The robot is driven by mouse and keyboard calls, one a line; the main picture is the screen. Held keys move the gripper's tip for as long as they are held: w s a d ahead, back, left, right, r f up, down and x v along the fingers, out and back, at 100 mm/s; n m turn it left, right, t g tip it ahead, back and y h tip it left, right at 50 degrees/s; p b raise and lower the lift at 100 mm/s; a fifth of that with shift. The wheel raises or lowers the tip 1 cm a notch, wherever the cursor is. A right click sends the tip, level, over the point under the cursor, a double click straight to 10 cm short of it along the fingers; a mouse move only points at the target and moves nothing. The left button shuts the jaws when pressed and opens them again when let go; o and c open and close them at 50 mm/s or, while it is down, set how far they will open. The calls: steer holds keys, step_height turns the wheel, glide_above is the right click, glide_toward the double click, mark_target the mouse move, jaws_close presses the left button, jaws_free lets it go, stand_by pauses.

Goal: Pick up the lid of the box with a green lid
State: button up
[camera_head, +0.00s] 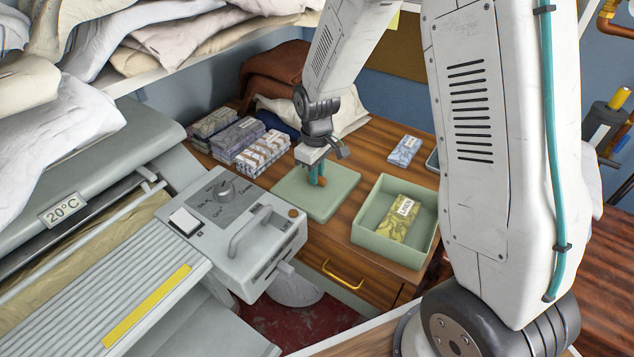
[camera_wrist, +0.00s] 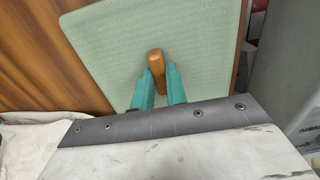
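The green lid (camera_head: 304,204) lies flat on the wooden worktop, beside its box, or very close above it; I cannot tell which. A brown wooden handle stands on the lid and shows clearly in the wrist view (camera_wrist: 156,62). The open pale green box (camera_head: 363,240) is right of the lid and holds a yellow-green labelled packet (camera_head: 401,217). My gripper (camera_head: 317,178) points down at the lid. In the wrist view its two teal fingers (camera_wrist: 160,80) sit close on both sides of the handle, with only about the handle's width between them.
Several stacks of folded patterned cloths (camera_head: 237,137) lie left of the lid. A blue-grey packet (camera_head: 404,150) lies behind the box. The ironer's control housing (camera_head: 235,215) stands close at the left front. A drawer with a yellow handle (camera_head: 342,276) is below the worktop.

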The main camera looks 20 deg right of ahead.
jaws_close()
